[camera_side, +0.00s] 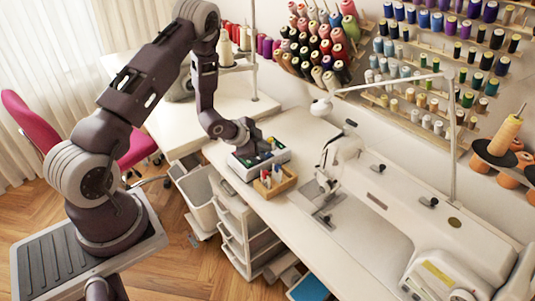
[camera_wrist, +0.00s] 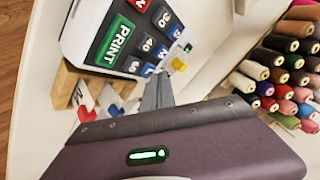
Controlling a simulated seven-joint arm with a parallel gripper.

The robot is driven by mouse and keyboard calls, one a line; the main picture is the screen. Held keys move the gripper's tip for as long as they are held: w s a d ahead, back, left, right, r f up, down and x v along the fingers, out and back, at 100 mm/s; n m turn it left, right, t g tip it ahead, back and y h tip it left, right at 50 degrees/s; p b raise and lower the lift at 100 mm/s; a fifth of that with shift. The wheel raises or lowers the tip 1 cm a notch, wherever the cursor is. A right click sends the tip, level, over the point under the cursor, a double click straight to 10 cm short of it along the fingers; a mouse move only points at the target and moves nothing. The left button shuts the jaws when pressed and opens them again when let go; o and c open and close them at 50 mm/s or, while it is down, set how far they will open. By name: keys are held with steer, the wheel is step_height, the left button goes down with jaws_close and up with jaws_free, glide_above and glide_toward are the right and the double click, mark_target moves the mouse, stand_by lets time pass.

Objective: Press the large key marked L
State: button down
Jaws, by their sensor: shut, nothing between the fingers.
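The white keypad device (camera_wrist: 80,18) fills the upper left of the wrist view, with a green PRINT key (camera_wrist: 117,40), a red key and several dark and blue keys. The blue key that seems marked L (camera_wrist: 148,70) sits at the panel's lower right corner, below the M key (camera_wrist: 161,52). My gripper (camera_wrist: 158,78) is shut and empty, its tips right beside the L key in the picture. I cannot tell whether they touch it. In the side view the device (camera_side: 280,155) stands on the white table, with my gripper (camera_side: 262,150) low over it.
A wooden holder (camera_side: 276,184) with small bottles stands close in front of the device. A sewing machine (camera_side: 400,195) stands to the right, and thread spools (camera_side: 320,45) hang on the wall behind.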

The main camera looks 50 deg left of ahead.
mark_target(265, 157)
steer(key=shift+f, duration=0.4)
steer(key=shift+r, duration=0.1)
stand_by(0.5)
steer(key=shift+r, duration=0.75)
steer(key=shift+r, duration=0.1)
steer(key=shift+r, duration=2.4)
